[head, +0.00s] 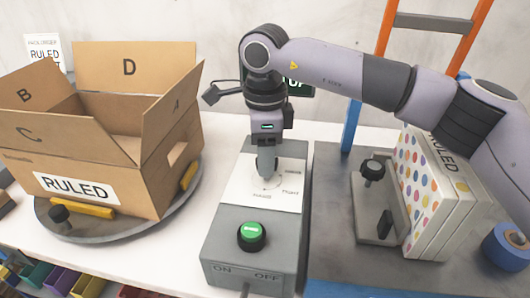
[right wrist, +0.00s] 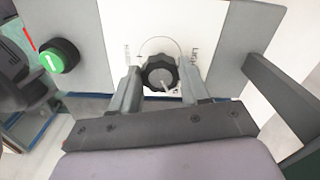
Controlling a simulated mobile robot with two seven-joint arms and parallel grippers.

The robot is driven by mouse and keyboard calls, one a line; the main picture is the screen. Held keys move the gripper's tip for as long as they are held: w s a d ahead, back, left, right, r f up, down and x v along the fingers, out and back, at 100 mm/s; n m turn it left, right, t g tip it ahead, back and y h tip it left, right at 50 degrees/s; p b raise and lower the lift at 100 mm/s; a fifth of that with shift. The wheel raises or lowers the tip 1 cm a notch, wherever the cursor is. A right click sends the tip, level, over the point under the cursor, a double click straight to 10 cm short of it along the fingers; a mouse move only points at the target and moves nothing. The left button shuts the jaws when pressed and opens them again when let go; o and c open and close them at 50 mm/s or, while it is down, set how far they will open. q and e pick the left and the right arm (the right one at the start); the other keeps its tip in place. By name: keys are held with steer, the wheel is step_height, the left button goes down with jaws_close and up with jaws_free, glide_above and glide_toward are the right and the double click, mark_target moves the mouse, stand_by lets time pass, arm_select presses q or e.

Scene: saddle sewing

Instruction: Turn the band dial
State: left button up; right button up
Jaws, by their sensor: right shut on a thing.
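The band dial (right wrist: 160,74) is a black ribbed knob with a pale pointer mark, on a white label plate (right wrist: 205,20) in the right wrist view. My right gripper (right wrist: 160,80) has its two grey fingers on either side of the dial, shut on it. In the head view my right gripper (head: 267,165) points straight down onto the white plate of the grey control box (head: 225,230) and hides the dial. The label's words around the dial are too small to read surely. My left gripper is not in view.
A green button (head: 252,235) sits in front on the same box, above ON and OFF marks. An open cardboard box (head: 150,190) labelled RULED stands on a round turntable (head: 110,235) at left. A dotted notebook stack (head: 425,195) stands at right beside a black knob (head: 372,168).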

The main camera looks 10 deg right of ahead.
steer(key=shift+r, duration=0.1)
stand_by(0.4)
steer(key=o, duration=1.1)
steer(key=shift+c, duration=0.2)
step_height(320, 180, up, 7)
steer(key=shift+r, duration=0.1)
